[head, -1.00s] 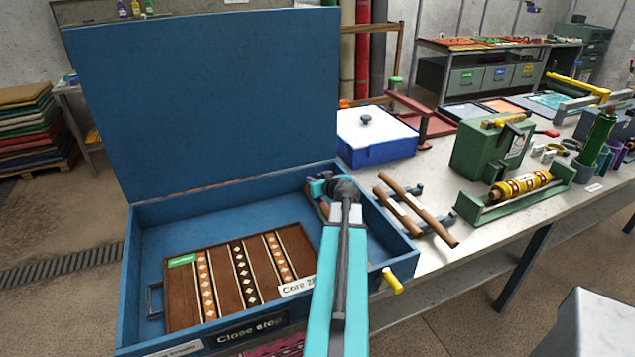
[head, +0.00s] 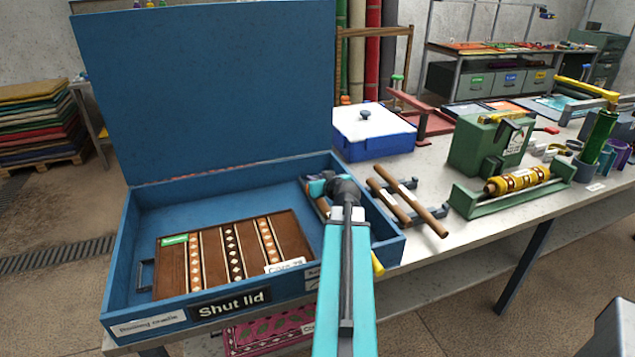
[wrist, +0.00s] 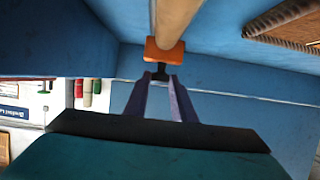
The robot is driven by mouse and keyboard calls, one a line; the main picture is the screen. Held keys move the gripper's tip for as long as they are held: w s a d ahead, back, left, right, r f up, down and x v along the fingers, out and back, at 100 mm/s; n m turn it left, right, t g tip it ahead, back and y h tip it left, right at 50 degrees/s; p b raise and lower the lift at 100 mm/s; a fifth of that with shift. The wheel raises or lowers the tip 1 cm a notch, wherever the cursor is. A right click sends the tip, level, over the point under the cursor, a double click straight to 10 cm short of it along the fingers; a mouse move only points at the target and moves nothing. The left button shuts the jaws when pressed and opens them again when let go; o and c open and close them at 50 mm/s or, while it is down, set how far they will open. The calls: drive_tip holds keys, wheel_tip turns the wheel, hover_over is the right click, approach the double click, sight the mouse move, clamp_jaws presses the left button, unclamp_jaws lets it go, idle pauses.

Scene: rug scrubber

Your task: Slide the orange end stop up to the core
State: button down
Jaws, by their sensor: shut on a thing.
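The orange end stop (wrist: 164,50) shows in the wrist view, with a dark stem on its near side. My gripper (wrist: 160,82) is shut on that stem. The pale wooden core (wrist: 177,18) is a round bar that meets or overlaps the stop's far face; I cannot tell whether a small gap is left. In the head view my gripper (head: 326,187) is inside the right part of the open blue case (head: 125,250). The core (head: 322,207) shows there as a short brown length, and my arm hides most of the area around it.
A brown patterned panel (head: 180,275) lies in the case's left part. The raised lid (head: 205,90) stands behind. Wooden rollers (head: 412,207) rest on brackets to the right. A blue box with a white lid (head: 373,130) stands behind them.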

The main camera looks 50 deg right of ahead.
drive_tip(key=shift+s, duration=0.35)
drive_tip(key=shift+w, duration=0.1)
drive_tip(key=c, duration=1.5)
unclamp_jaws()
drive_tip(key=shift+c, duration=0.2)
drive_tip(key=shift+a, duration=0.15)
drive_tip(key=shift+b+v, duration=0.35)
drive_tip(key=shift+v, duration=0.95)
drive_tip(key=shift+b, duration=0.65)
